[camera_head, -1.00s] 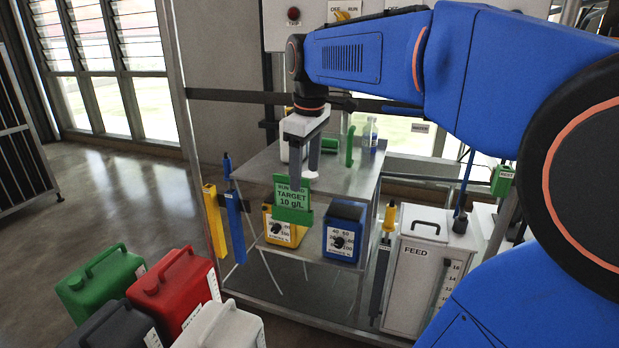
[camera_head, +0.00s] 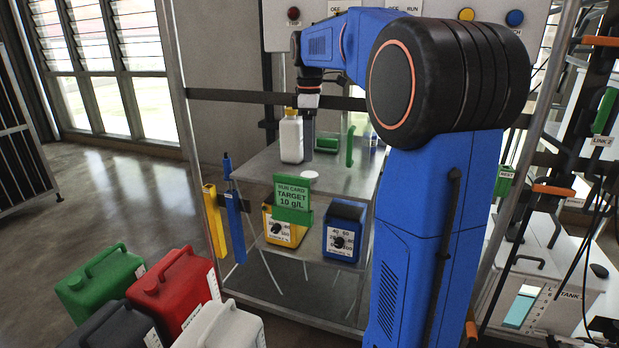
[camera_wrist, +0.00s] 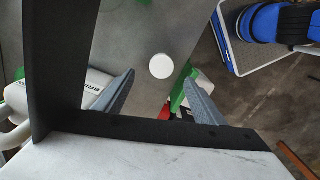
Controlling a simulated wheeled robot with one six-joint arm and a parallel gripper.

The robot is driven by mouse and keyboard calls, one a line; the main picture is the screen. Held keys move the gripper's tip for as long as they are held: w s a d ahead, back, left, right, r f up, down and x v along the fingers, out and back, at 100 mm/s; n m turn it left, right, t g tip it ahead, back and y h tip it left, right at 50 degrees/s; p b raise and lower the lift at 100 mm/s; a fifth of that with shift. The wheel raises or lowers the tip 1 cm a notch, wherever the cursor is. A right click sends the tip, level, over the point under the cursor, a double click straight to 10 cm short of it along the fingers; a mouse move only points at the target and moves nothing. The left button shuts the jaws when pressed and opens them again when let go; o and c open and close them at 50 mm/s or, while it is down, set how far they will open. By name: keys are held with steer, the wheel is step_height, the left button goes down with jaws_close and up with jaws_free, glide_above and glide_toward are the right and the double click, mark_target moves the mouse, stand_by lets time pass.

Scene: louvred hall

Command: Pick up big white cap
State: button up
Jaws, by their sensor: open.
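A round white cap (camera_head: 309,174) lies flat on the grey metal shelf top (camera_head: 262,170), near its front edge and behind the green run card holder. It also shows in the wrist view (camera_wrist: 161,66) as a white disc, in the gap between the two fingers and beyond their tips. My gripper (camera_head: 308,140) is above the shelf, behind the cap in the head view, pointing down. In the wrist view its fingers (camera_wrist: 163,88) are apart with nothing between them.
A white bottle (camera_head: 291,138) with a yellow top stands left of my gripper. A green upright piece (camera_head: 350,147) stands to its right. The green run card holder (camera_head: 293,200) is at the shelf front. Coloured canisters (camera_head: 175,285) stand on the floor at front left.

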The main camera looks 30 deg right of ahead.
mark_target(309, 174)
steer(key=shift+s+a+f, duration=0.1)
steer(key=shift+a+f, duration=0.05)
steer(key=shift+f, duration=3.65)
steer(key=c, duration=1.1)
